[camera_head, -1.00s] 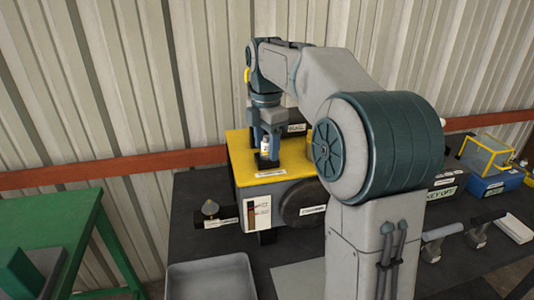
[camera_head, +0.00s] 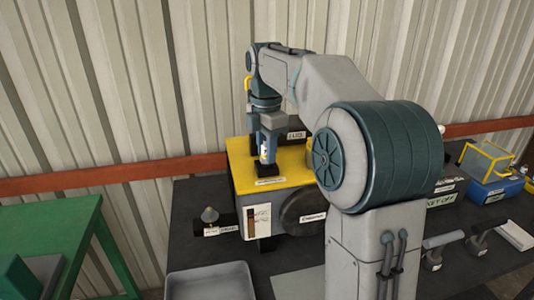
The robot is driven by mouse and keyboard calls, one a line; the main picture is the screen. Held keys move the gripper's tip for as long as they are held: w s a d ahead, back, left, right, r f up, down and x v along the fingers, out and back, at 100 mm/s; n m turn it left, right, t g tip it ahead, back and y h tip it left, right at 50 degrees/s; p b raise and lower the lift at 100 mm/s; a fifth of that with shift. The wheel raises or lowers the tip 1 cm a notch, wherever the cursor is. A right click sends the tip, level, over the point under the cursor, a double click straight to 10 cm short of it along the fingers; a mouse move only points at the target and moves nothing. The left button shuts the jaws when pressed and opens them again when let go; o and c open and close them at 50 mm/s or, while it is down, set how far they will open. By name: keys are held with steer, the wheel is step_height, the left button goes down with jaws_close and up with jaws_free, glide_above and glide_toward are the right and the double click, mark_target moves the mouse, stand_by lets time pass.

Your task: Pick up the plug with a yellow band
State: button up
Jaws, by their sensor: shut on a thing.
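My gripper (camera_head: 266,152) points down over the yellow top of a grey box-shaped unit (camera_head: 237,172). It is shut on a small pale plug (camera_head: 264,154), which shows between the fingers. A yellowish patch shows on the plug, but it is too small to make out clearly. The plug's lower end is at a black socket-like base (camera_head: 268,171) on the yellow top. I cannot tell whether the plug is seated in it or just above it. My own arm hides part of the unit's right side.
A grey tray (camera_head: 211,282) stands at the front of the dark table (camera_head: 189,187). A blue box with a yellow frame (camera_head: 490,188) stands far right. A green table (camera_head: 60,225) is at left, and a corrugated wall (camera_head: 130,90) stands behind.

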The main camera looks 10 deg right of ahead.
step_height(320, 180, up, 3)
steer(key=shift+f, duration=0.15)
steer(key=s+d+r+p, duration=0.2)
steer(key=s+d+r, duration=0.1)
steer(key=d+r, duration=0.2)
steer(key=s+d+r+p, duration=0.3)
steer(key=d+r, duration=0.2)
steer(key=r, duration=0.3)
steer(key=shift+p, duration=0.35)
stand_by(0.4)
